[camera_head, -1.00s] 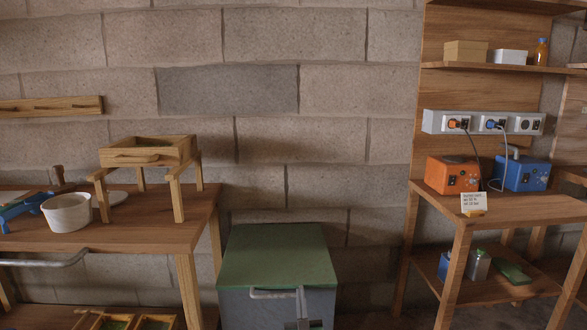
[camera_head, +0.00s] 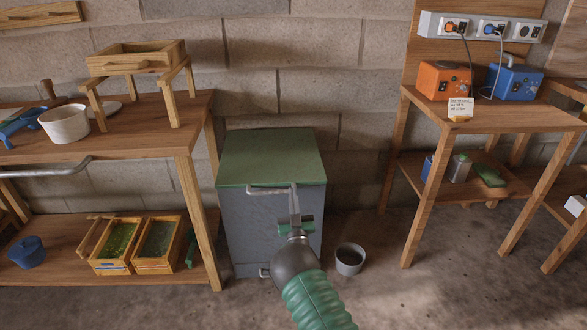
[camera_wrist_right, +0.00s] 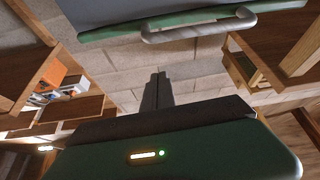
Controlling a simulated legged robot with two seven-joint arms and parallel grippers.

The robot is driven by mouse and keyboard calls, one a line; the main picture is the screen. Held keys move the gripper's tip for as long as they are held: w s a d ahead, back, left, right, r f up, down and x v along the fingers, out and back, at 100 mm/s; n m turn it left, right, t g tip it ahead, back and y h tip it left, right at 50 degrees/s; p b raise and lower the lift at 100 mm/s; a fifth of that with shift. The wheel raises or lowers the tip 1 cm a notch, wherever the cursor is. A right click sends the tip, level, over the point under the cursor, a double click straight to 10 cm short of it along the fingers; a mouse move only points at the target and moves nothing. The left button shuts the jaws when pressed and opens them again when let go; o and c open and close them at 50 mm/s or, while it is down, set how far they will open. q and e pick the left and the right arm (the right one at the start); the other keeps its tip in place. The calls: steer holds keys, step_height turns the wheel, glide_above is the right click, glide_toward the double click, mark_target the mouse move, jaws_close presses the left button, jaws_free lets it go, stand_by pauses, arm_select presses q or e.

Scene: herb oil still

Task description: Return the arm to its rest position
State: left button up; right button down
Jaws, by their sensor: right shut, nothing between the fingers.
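My right gripper (camera_head: 294,191) is in front of the grey chest (camera_head: 250,235) with the green lid (camera_head: 270,157). Its two fingers are together, pointing away from me, with nothing between them. In the head view they overlap the right end of the chest's grey handle (camera_head: 268,190). In the right wrist view the closed fingers (camera_wrist_right: 155,80) are apart from the handle (camera_wrist_right: 200,27). My green and dark right forearm comes up from the bottom edge of the head view. My left gripper is not in view.
A wooden bench (camera_head: 150,118) stands left, with a white bowl (camera_head: 65,124) and a wooden stand (camera_head: 138,57). Herb crates (camera_head: 157,244) lie on its lower shelf. A grey cup (camera_head: 349,260) is on the floor right of the chest. A right-hand table (camera_head: 500,119) holds orange and blue boxes.

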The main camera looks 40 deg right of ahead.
steer(key=f+p+v, duration=0.1)
steer(key=p+v, duration=0.1)
steer(key=v, duration=0.5)
steer(key=w+a+g+y, duration=0.4)
steer(key=g, duration=0.2)
steer(key=s+a+n+g+y, duration=0.1)
steer(key=s+a+g+y, duration=0.35)
steer(key=s+a, duration=0.4)
steer(key=s+a+n+g+y, duration=0.25)
steer(key=s+a, duration=0.35)
steer(key=s, duration=0.5)
steer(key=s+a+n+g+y, duration=0.15)
steer(key=s+a+g, duration=0.3)
steer(key=s, duration=0.65)
steer(key=w+a+r+p+v, duration=0.1)
steer(key=w+p+v, duration=0.2)
steer(key=p+v, duration=1.3)
steer(key=w+a+p+v, duration=0.1)
steer(key=w+p+v, duration=0.3)
steer(key=p+v, duration=1.3)
steer(key=shift+s+a+r+h+p, duration=0.35)
steer(key=shift+a+r+h+p, duration=0.15)
steer(key=shift+a+r, duration=0.2)
